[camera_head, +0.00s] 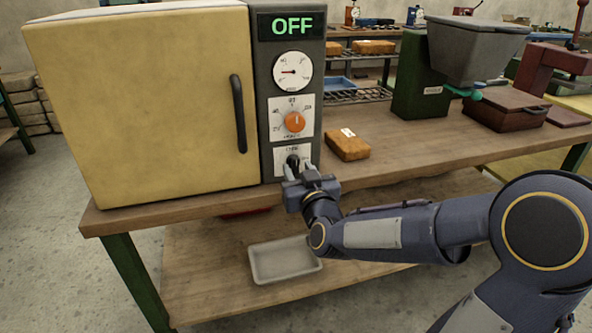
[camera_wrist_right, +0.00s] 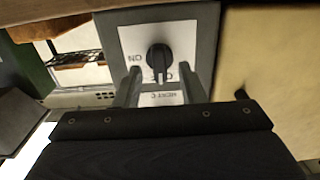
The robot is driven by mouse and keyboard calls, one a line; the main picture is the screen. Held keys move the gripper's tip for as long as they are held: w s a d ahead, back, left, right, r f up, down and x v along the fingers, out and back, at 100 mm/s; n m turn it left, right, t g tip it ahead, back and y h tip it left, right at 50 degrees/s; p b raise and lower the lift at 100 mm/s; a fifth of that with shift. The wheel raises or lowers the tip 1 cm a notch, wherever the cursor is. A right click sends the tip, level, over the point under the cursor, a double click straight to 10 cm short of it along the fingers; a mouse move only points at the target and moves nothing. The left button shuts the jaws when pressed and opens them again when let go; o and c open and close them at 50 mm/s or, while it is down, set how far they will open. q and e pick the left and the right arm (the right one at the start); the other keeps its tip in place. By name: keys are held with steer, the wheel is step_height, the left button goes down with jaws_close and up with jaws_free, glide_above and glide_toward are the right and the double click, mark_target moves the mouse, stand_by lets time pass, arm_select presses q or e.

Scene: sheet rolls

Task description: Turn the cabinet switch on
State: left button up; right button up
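The cabinet (camera_head: 150,100) is cream-yellow with a dark control panel on its right side, and its display (camera_head: 292,26) reads OFF. The black rotary switch (camera_head: 292,161) sits on a white plate low on the panel. In the right wrist view the black switch knob (camera_wrist_right: 160,58) is seen close up, with ON lettering to its left. My right gripper (camera_head: 296,172) is in front of the switch. My left gripper is in neither view.
An orange dial (camera_head: 294,121) and a round gauge (camera_head: 292,72) are above the switch. A brown block (camera_head: 347,144) lies on the bench (camera_head: 400,150) right of the panel. A grey tray (camera_head: 284,260) rests on the lower shelf. A green machine (camera_head: 424,85) stands further right.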

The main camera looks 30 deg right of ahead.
steer(key=shift+x, duration=0.9)
jaws_close()
